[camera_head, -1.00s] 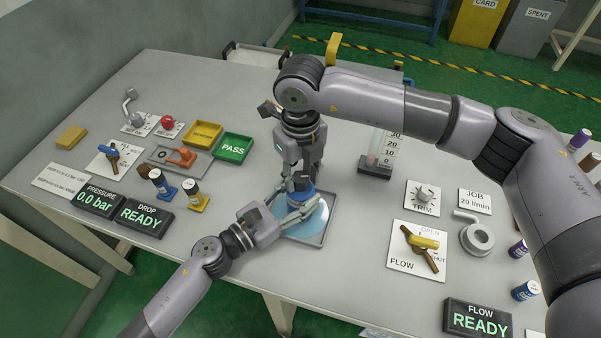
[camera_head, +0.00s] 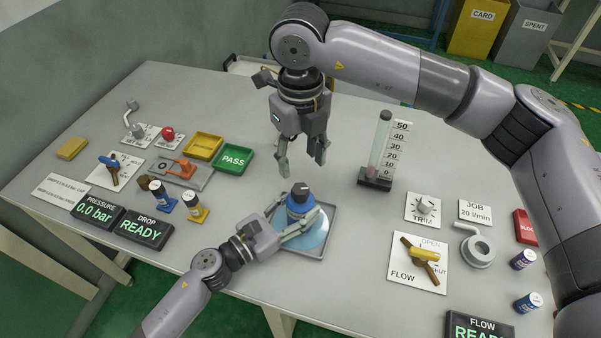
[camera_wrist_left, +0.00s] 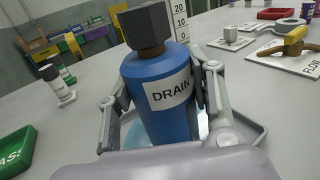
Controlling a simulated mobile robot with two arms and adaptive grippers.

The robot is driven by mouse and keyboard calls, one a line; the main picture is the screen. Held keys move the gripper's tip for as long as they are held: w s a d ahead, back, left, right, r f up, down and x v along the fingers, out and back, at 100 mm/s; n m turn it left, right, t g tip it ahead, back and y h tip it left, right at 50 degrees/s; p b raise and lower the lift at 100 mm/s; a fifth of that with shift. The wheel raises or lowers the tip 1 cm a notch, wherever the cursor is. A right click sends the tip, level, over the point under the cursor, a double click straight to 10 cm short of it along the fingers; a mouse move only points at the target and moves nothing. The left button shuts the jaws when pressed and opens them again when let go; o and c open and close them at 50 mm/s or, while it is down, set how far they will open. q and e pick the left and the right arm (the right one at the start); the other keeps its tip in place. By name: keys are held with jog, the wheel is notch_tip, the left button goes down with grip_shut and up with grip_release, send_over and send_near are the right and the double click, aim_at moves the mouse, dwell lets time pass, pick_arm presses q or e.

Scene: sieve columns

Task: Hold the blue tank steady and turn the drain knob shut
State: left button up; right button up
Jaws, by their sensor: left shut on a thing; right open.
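The blue tank (camera_head: 300,205) stands upright in a grey tray (camera_head: 331,218), with light blue liquid or a pale disc under it. In the left wrist view the tank (camera_wrist_left: 160,110) carries a DRAIN label, and a dark hexagonal drain knob (camera_wrist_left: 145,25) sits on its top. The knob also shows in the head view (camera_head: 300,189). My left gripper (camera_head: 296,226) is shut on the tank, one finger on each side. My right gripper (camera_head: 302,168) is open and empty, above the knob and apart from it, fingers pointing down.
A gauge column (camera_head: 381,145) stands right of the tray. The FLOW valve plate (camera_head: 405,272) and TRIM plate (camera_head: 411,214) lie to the right. Yellow and green trays (camera_head: 234,158), bottles (camera_head: 194,205) and the DROP READY display (camera_head: 143,228) lie to the left.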

jog(key=shift+r, duration=1.4)
pick_arm(q)
jog(key=o, duration=1.6)
